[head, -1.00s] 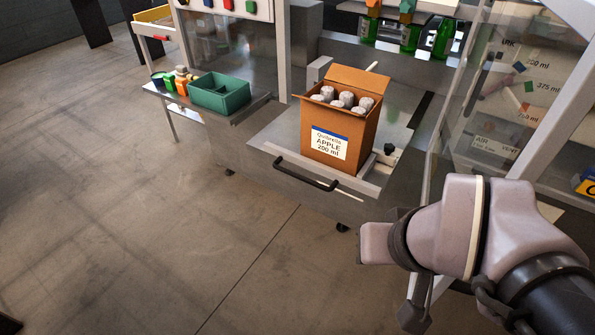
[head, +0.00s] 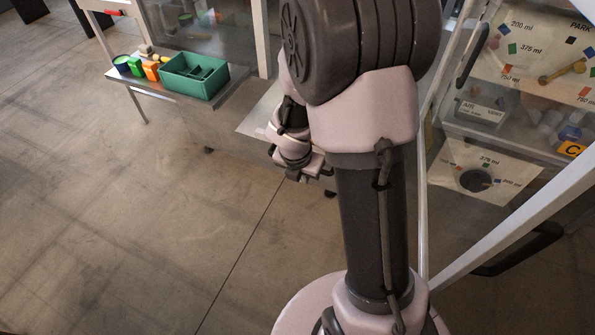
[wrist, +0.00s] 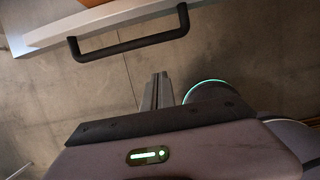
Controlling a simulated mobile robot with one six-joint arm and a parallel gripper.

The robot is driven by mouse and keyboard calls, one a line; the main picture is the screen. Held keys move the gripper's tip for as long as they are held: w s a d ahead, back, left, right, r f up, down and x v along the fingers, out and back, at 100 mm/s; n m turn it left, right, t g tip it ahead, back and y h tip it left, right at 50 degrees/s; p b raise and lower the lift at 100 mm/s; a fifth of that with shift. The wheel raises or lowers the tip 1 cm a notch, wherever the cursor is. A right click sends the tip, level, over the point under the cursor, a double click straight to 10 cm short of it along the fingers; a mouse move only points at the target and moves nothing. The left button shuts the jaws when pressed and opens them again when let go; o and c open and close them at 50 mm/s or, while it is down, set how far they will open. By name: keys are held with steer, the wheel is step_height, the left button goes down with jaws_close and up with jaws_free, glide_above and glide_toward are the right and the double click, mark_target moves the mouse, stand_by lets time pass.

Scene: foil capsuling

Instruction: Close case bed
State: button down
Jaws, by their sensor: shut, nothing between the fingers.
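The case bed shows in the head view only as a pale metal corner (head: 256,118); my arm hides the rest and the carton on it. In the wrist view the bed's light front edge (wrist: 60,32) runs across the top, with its black bar handle (wrist: 130,45) along it. A sliver of orange-brown carton (wrist: 93,2) shows at the top edge. My gripper (head: 316,184) is low in front of the bed in the head view. In the wrist view its fingers (wrist: 158,84) are shut and empty, below the handle in the picture and apparently apart from it.
A side shelf (head: 143,84) with a green tray (head: 194,76) and small coloured containers (head: 136,66) stands at left. At right are a clear guard panel with labels (head: 510,60) and a pale frame post (head: 520,225). The floor at left is free.

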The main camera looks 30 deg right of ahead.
steer(key=w+d+f, duration=0.2)
steer(key=d, duration=0.1)
steer(key=shift+w+d, duration=0.2)
steer(key=shift+w, duration=0.15)
